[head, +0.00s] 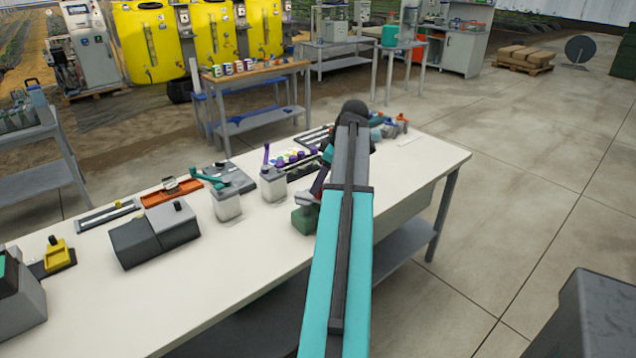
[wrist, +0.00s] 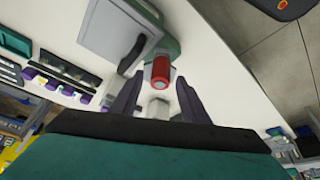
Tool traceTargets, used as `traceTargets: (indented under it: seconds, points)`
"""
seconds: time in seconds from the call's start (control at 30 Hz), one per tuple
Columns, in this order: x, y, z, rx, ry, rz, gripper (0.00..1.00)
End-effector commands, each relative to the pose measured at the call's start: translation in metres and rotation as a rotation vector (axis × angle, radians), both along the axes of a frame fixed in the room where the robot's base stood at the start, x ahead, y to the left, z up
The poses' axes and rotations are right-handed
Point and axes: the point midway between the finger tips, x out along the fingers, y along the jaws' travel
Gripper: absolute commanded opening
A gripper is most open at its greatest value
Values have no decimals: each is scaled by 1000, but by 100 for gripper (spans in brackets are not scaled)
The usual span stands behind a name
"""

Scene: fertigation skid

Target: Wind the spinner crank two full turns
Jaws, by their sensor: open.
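In the wrist view a grey box-shaped unit (wrist: 115,32) sits on a green base, which I take to be the spinner. A dark crank arm (wrist: 132,54) reaches from it toward a red cylindrical knob (wrist: 160,74). My gripper (wrist: 160,82) is open. Its two dark fingers point at the knob, one on each side, with gaps between them and the red surface. I cannot tell how deep the knob lies between the fingers. In the head view my arm hides most of this unit; a green block (head: 304,221) shows beside it.
Left of my arm on the white bench (head: 95,290) stand a purple-handled unit (head: 272,180), a teal-handled unit (head: 227,202) and a grey box (head: 155,238). A rack with purple-capped pieces (wrist: 62,78) lies nearby. The bench's front strip looks clear.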

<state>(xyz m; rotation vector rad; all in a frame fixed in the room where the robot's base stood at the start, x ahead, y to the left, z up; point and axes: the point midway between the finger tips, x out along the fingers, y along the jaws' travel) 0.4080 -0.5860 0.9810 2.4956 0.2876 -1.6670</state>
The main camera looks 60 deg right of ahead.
Motion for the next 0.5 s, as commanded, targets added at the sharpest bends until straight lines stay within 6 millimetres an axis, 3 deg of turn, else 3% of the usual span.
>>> traceTargets:
  seconds: [0.5]
  points:
    - [5, 1, -11, 0, 0, 1, 41]
